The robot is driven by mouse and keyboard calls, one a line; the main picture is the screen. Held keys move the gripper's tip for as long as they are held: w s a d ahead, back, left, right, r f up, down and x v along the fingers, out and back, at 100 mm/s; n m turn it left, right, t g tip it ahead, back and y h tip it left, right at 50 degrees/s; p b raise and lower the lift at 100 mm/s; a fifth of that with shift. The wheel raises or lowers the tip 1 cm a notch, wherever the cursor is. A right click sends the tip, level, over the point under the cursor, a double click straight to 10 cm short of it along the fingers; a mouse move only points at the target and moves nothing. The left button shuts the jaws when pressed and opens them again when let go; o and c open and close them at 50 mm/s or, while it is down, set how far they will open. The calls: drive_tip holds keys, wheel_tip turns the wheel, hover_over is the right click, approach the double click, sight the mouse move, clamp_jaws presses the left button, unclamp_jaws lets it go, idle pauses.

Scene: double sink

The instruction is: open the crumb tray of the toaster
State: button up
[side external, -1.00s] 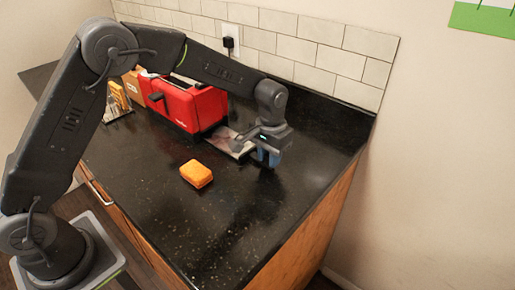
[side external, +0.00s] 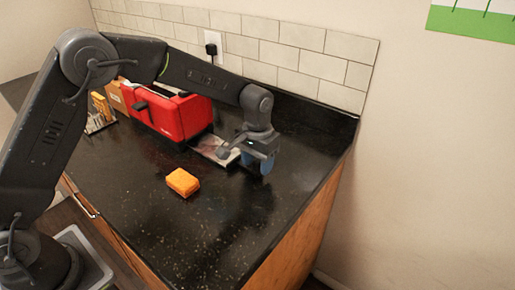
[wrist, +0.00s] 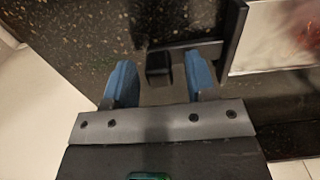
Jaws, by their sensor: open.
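The red toaster (side external: 180,115) stands on the dark counter below the tiled wall. Its crumb tray (side external: 212,148) sticks out flat from the toaster's right end, low over the counter. The wrist view shows the tray's shiny surface (wrist: 275,38) with a dark edge, and a black handle (wrist: 158,68) joined to that edge by a thin bar. My gripper (side external: 262,166) is just beyond the tray's outer end. Its blue fingers are apart in the wrist view (wrist: 158,62), with the handle between them and gaps on both sides. The tray's inner end is hidden in the toaster.
An orange sponge (side external: 183,182) lies on the counter in front of the tray. Boxes (side external: 113,97) stand left of the toaster. A black plug (side external: 211,49) sits in the wall outlet. The counter's front and right area is clear up to its edge.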

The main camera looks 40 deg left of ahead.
wheel_tip(320, 180, up, 14)
drive_tip(key=shift+f, duration=0.2)
idle(0.4)
drive_tip(key=s+a+r+t, duration=0.2)
drive_tip(key=s+a+r, duration=0.15)
drive_tip(key=s, duration=0.35)
drive_tip(key=s+a+r+t, duration=0.1)
drive_tip(key=s+a+r, duration=0.25)
drive_tip(key=s, duration=0.45)
drive_tip(key=s+a+f+t, duration=0.2)
drive_tip(key=s+f, duration=0.2)
drive_tip(key=s, duration=0.9)
drive_tip(key=shift+t, duration=0.3)
